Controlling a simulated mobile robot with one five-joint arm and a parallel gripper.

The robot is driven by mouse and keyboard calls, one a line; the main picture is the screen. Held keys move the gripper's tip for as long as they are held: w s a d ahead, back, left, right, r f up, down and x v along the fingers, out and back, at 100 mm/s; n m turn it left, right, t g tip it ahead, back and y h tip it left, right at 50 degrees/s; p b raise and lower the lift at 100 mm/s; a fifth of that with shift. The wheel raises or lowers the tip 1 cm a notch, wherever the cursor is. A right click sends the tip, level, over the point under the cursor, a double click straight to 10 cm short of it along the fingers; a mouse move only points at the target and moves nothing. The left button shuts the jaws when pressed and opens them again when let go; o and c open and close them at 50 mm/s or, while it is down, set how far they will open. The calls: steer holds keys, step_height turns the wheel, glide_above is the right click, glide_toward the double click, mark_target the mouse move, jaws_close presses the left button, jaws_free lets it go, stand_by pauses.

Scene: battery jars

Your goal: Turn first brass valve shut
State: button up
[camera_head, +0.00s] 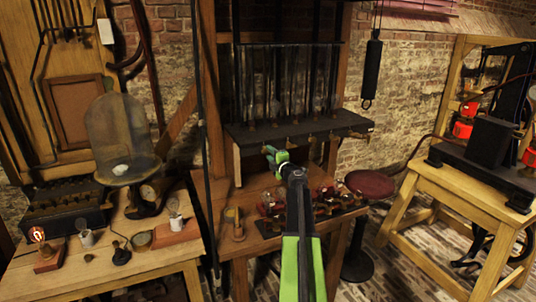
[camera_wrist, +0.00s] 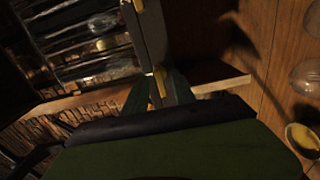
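A dark shelf (camera_head: 350,122) carries a row of upright glass tubes, with small brass valves (camera_head: 312,138) along its front edge. My gripper (camera_head: 275,154) is raised just below the left half of this edge and partly hides it. In the wrist view, the dark shelf edge (camera_wrist: 148,30) runs down toward my gripper (camera_wrist: 157,88). A brass valve (camera_wrist: 159,80) shows between the two green fingers, which look apart. Whether either finger touches it I cannot tell. Another brass piece (camera_wrist: 138,5) is farther along the edge. The angle of the valve handles is too small to read.
Glass jars (camera_head: 270,204) and brass parts stand on the wooden bench below my arm. A side table (camera_head: 140,262) with lamps and a glass bell is at left. A red stool (camera_head: 369,184) and another wooden table (camera_head: 462,188) with machinery are at right.

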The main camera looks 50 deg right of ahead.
steer(key=v, duration=1.5)
steer(key=shift+s, duration=0.4)
steer(key=shift+a, duration=0.1)
